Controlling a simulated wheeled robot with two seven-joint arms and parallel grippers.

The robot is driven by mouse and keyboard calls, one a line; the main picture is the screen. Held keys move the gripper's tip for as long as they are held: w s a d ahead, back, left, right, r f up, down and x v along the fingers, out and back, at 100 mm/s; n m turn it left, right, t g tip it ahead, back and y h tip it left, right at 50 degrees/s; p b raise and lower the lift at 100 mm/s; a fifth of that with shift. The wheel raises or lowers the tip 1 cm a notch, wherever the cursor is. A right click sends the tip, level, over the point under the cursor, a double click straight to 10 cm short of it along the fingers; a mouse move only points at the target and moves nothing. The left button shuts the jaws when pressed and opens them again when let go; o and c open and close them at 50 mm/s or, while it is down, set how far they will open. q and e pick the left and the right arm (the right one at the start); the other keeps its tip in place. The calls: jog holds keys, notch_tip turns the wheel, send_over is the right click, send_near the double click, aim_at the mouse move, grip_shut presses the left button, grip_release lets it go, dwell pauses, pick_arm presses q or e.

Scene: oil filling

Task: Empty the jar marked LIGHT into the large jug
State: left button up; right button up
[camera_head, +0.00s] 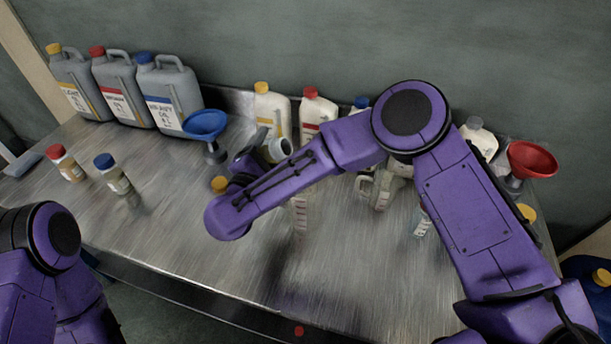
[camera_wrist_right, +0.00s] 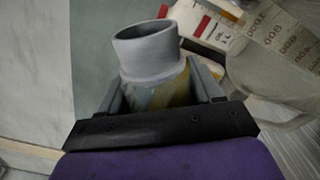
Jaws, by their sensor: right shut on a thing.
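My right gripper (camera_head: 262,153) is shut on a jar with an open grey neck (camera_wrist_right: 148,52) and a yellowish body label (camera_wrist_right: 170,94); no lettering on it is readable. Its mouth (camera_head: 279,150) tilts toward the right in the head view, above the table. No stream of oil shows. A clear jug with red graduation marks (camera_wrist_right: 272,62) is close beside and behind the jar in the right wrist view. In the head view, clear graduated vessels (camera_head: 300,213) are partly hidden by my right arm. My left gripper is outside the frame.
Grey canisters (camera_head: 122,95) stand at the back left, with a blue funnel (camera_head: 205,125) beside them. Red-capped (camera_head: 66,163) and blue-capped (camera_head: 115,175) jars stand left. A yellow cap (camera_head: 219,184) shows near my right arm. White bottles (camera_head: 315,112) and a red funnel (camera_head: 530,160) are behind.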

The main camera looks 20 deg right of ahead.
jog(key=shift+w, duration=0.25)
jog(key=shift+d, duration=0.1)
jog(key=shift+d+m, duration=0.1)
jog(key=shift+m, duration=0.2)
jog(key=shift+s+a+r, duration=0.2)
jog(key=shift+w+p, duration=0.2)
jog(key=shift+p, duration=0.15)
jog(key=shift+f+m, duration=0.1)
jog(key=shift+m, duration=0.2)
jog(key=shift+s+d, duration=0.1)
jog(key=shift+s, duration=0.05)
jog(key=shift+m, duration=0.3)
